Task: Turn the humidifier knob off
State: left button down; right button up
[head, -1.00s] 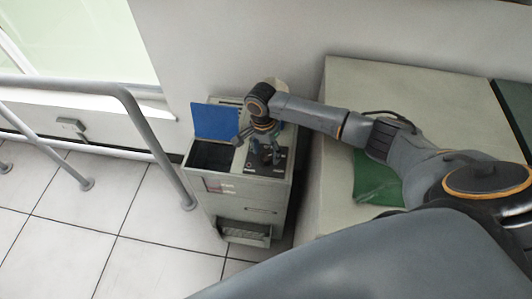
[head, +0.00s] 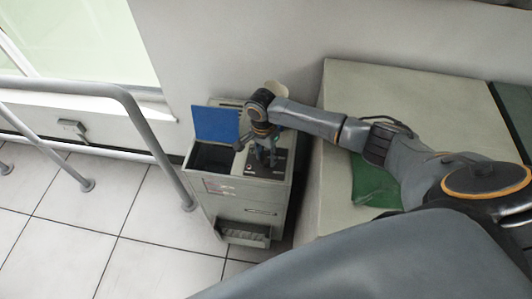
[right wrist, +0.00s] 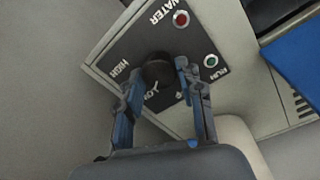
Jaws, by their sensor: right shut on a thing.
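The humidifier (head: 232,212) is a beige cabinet standing on the floor against the wall, with a dark control panel on top. The wrist view shows the panel (right wrist: 136,42) with HIGH, WATER and RUN labels, a red light (right wrist: 181,19) and a green light (right wrist: 211,60). The black round knob (right wrist: 157,71) sits between the two fingers of my right gripper (right wrist: 158,88). My right gripper (head: 266,158) points down onto the panel and is shut on the knob. The fingers partly cover the label below the knob. My left gripper is not in view.
A raised blue lid (head: 214,123) stands beside an open dark bin at the humidifier's left. A grey handrail (head: 150,130) runs along the left. A pale table (head: 345,85) with a green item (head: 372,186) is close at the right. Tiled floor is clear in front.

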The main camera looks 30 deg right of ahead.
jog(key=n+p, duration=0.1)
jog(key=p, duration=0.2)
jog(key=n+p, duration=0.2)
jog(key=p, duration=0.1)
jog(key=shift+s+a+r+p, duration=0.1)
jog(key=shift+r+p, duration=0.2)
jog(key=n+p, duration=0.1)
jog(key=n, duration=0.1)
jog(key=n+p, duration=0.1)
jog(key=shift+f+n, duration=0.2)
jog(key=shift+n, duration=0.2)
jog(key=n+p, duration=0.1)
jog(key=n, duration=0.3)
jog(key=shift+f+n+t+p, duration=0.1)
jog(key=shift+n+t+p, duration=0.2)
jog(key=shift+n, duration=0.1)
jog(key=o, duration=1.2)
